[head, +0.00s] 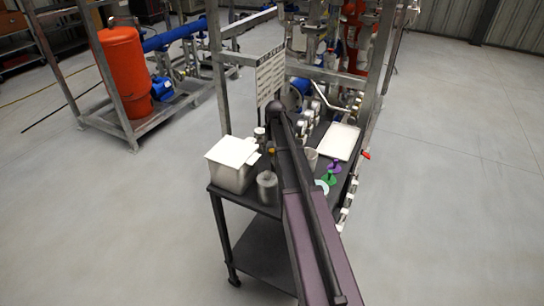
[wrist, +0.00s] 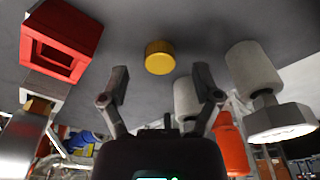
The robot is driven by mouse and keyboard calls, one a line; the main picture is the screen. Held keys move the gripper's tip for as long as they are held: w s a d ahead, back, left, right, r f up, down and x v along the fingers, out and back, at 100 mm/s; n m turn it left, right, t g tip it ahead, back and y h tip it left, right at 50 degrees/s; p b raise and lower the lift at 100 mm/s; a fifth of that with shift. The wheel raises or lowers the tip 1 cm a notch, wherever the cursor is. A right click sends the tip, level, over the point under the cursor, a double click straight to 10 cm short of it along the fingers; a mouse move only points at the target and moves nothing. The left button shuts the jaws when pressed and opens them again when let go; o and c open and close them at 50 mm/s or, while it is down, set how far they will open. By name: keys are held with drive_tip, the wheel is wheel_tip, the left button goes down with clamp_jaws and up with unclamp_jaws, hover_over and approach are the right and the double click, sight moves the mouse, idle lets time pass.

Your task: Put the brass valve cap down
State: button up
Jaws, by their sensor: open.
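The brass valve cap (wrist: 159,57) is a short yellow cylinder, seen in the wrist view against a dark grey surface. My gripper (wrist: 161,80) is open, with one finger on each side of the picture's middle. The cap appears between and just beyond the fingertips, with a visible gap on both sides, and neither finger touches it. In the head view my arm hides the gripper; a small yellow spot beside the arm may be the cap, but I cannot be sure.
The wrist view shows a red block (wrist: 62,40) at left and pale cylindrical parts (wrist: 252,68) at right. In the head view a dark bench (head: 262,250) carries a white box (head: 231,176), a grey cup (head: 267,188), a white tray (head: 339,142) and green and purple items.

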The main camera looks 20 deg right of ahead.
sight(272, 150)
drive_tip(key=shift+w+f+b, duration=0.1)
drive_tip(key=shift+f+b, duration=0.4)
drive_tip(key=shift+f, duration=0.25)
drive_tip(key=c, duration=0.9)
drive_tip(key=shift+c, duration=0.2)
drive_tip(key=shift+r, duration=0.15)
wheel_tip(272, 150, up, 10)
drive_tip(key=p, duration=1)
idle(0.3)
